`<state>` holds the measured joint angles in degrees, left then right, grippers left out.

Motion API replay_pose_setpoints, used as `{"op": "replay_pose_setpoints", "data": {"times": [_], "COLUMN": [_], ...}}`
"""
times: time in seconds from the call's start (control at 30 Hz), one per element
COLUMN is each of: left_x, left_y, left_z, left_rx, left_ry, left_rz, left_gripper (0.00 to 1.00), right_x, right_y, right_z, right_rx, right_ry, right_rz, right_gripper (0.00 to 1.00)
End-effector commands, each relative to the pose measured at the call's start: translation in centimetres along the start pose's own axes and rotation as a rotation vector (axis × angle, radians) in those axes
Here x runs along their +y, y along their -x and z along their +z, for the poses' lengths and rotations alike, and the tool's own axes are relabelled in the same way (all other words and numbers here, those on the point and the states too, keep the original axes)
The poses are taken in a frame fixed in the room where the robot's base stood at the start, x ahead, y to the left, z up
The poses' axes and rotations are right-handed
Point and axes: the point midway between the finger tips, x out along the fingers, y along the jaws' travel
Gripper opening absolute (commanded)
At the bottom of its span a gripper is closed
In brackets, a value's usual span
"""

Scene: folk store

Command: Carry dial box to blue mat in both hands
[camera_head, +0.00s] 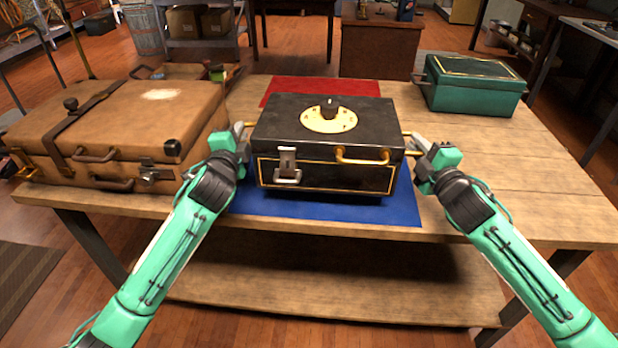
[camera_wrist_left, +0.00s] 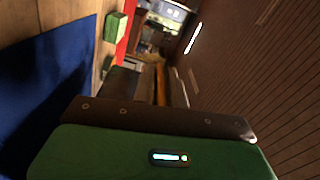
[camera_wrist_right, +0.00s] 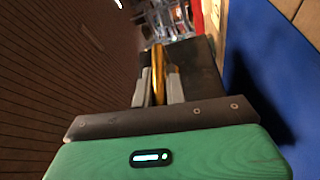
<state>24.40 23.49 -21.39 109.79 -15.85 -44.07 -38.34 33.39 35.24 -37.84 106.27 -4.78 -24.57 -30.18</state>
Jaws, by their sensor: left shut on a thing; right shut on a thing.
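The black dial box (camera_head: 325,143) has a cream dial on its lid, a latch and brass handles. It is level over the blue mat (camera_head: 300,205), with the mat's front strip showing below it. A dark shadow lies under the box, and I cannot tell for certain whether it touches the mat. My left gripper (camera_head: 243,130) is shut on the box's left side handle. My right gripper (camera_head: 412,138) is shut on its right brass side handle, which shows between the fingers in the right wrist view (camera_wrist_right: 158,88). The left wrist view shows the blue mat (camera_wrist_left: 40,80) beside the gripper.
A brown suitcase (camera_head: 120,130) stands close left of my left gripper. A green box (camera_head: 472,85) sits at the back right of the wooden table (camera_head: 520,190). A red mat (camera_head: 320,85) lies behind the dial box. The table's right side is clear.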

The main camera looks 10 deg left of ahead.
Motion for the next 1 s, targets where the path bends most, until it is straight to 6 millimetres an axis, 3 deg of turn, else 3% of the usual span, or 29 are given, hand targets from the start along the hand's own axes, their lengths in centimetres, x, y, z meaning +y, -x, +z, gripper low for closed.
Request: {"op": "replay_pose_setpoints", "data": {"times": [0.47,1.0], "left_x": [-0.2,1.5], "left_y": [0.0,0.0], "left_z": [0.0,0.3], "left_rx": [0.0,0.001], "left_ry": [0.002,0.002], "left_rz": [-0.004,-0.005], "left_gripper": [0.0,0.0], "right_x": [0.1,-1.5], "right_y": [0.0,0.1], "right_z": [0.1,0.4], "right_rx": [-0.001,-0.001], "right_ry": [0.0,0.0], "right_rz": [0.003,0.003], "right_gripper": [0.0,0.0]}}
